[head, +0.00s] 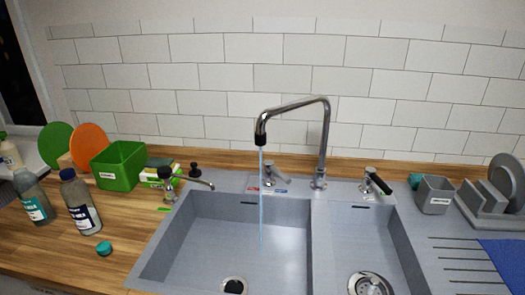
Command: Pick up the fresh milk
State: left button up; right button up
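Two bottles stand upright on the wooden counter at the left of the head view. One is a greyish bottle with a teal label (35,200), near the left edge. The other is a bottle with a white and dark navy label (80,203), just to its right, with a dark top. The label print is too small to tell which one is the fresh milk. A small teal cap (104,248) lies on the counter in front of them. Neither of my grippers is in view.
A green bin (120,166) and green and orange discs (88,145) stand behind the bottles. A double sink (245,235) is at the centre, with water running from the tap (322,140). A grey cup (434,195) and rack (485,203) stand at the right.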

aim_at(28, 189)
jog(key=u, duration=1.45)
